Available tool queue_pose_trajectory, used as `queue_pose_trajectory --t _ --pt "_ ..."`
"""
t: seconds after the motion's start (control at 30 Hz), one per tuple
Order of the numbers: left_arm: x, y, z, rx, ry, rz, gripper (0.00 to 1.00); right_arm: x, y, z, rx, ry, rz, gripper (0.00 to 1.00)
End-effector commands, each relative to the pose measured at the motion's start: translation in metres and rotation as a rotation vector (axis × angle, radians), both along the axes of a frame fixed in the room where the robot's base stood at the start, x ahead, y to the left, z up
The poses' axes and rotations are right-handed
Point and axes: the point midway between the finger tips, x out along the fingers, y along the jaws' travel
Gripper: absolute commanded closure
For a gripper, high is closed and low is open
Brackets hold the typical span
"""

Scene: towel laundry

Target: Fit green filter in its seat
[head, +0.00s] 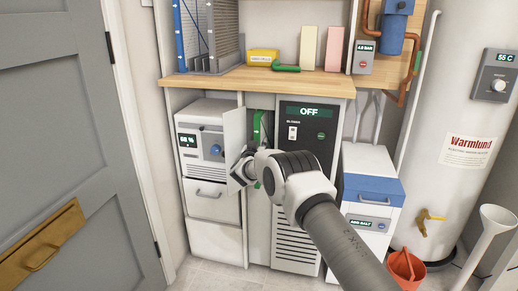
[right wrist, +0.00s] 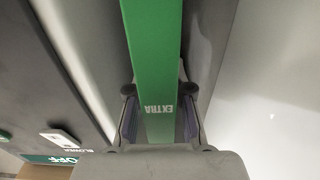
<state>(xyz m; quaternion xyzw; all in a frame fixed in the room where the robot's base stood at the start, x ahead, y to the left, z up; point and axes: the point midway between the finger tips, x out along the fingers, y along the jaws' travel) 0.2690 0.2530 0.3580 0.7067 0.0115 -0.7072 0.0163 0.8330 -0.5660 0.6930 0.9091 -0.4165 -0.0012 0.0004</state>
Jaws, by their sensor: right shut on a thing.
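The green filter (head: 258,127) is a tall, narrow green piece standing in the narrow open slot bay left of the blower unit. In the right wrist view the green filter (right wrist: 155,50) shows the word EXTRA, upside down, and runs between my fingers. My right gripper (head: 250,168) is shut on it, with a finger on each side in the right wrist view (right wrist: 160,118). My gripper and arm hide the filter's middle in the head view. How deep the filter sits in the seat cannot be told. My left gripper is not in view.
A light door panel (head: 234,138) stands open just left of the filter. The dark blower unit (head: 305,125), reading OFF, is close on the right. A wooden counter (head: 240,80) overhangs above. A white drawer unit (head: 205,200) stands left; a blue-lidded box (head: 372,190) stands right.

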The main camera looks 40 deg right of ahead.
Motion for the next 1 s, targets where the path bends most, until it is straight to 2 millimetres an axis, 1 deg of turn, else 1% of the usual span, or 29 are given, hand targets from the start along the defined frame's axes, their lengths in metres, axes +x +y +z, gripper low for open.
queue_pose_trajectory --t 0.03,0.73,1.0 --pt "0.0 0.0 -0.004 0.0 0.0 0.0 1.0 0.001 -0.002 -0.001 -0.002 -0.003 -0.001 1.0" --pt "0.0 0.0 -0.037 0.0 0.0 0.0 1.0 0.023 -0.028 -0.001 -0.001 -0.003 -0.003 1.0" --pt "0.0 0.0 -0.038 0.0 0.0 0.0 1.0 0.025 -0.03 0.002 -0.001 -0.002 0.001 1.0"
